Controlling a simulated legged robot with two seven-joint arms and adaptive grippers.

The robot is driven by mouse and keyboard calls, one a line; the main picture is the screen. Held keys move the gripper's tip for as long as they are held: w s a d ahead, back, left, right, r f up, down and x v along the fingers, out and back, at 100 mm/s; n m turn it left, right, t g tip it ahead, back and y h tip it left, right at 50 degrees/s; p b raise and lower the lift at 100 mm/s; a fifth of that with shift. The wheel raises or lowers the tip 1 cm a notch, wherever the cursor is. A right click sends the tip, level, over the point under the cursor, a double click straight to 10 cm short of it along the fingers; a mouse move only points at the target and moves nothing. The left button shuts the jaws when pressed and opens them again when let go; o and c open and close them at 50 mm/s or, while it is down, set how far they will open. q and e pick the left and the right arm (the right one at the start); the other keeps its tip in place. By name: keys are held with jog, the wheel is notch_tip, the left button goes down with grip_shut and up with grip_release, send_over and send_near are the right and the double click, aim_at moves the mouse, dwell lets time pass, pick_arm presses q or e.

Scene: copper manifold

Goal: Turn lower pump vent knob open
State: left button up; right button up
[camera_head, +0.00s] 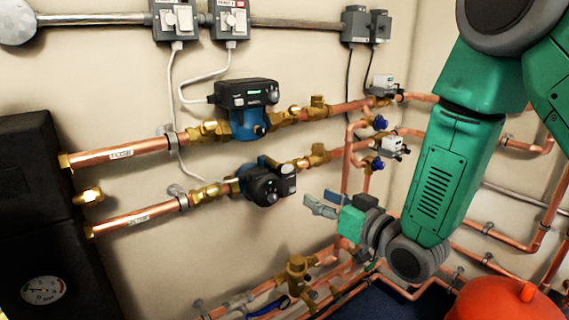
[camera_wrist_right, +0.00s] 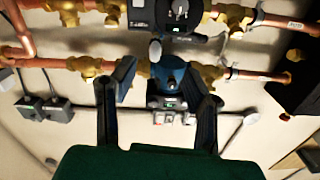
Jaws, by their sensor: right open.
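The lower pump (camera_head: 262,183), black-faced with a blue body, sits in the lower copper line on the wall. In the right wrist view, which looks inverted, a dark pump head (camera_wrist_right: 160,15) shows at the top edge. A small grey knob-like part (camera_wrist_right: 155,49) shows below it; I cannot tell for sure that it is the vent knob. My right gripper (camera_head: 321,203) is right of and below the lower pump, apart from it. In the right wrist view its two fingers (camera_wrist_right: 158,76) are spread with nothing held. A blue pump body (camera_wrist_right: 168,72) shows behind the gap. My left gripper is out of view.
The upper pump (camera_head: 247,98) is above the lower one. Brass valves (camera_head: 319,155) and copper pipes (camera_head: 352,175) stand close behind and right of the gripper. A red vessel (camera_head: 500,300) is at the lower right. Open air lies in front of the lower pump.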

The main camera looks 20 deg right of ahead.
aim_at(284, 170)
jog(key=shift+n, duration=0.4)
jog(key=x, duration=0.4)
jog(key=r+x, duration=0.1)
jog(key=x, duration=0.8)
jog(key=shift+w+d+r, duration=0.15)
jog(key=shift+w+r, duration=0.15)
jog(key=shift+w, duration=0.05)
jog(key=shift+p, duration=0.3)
grip_shut()
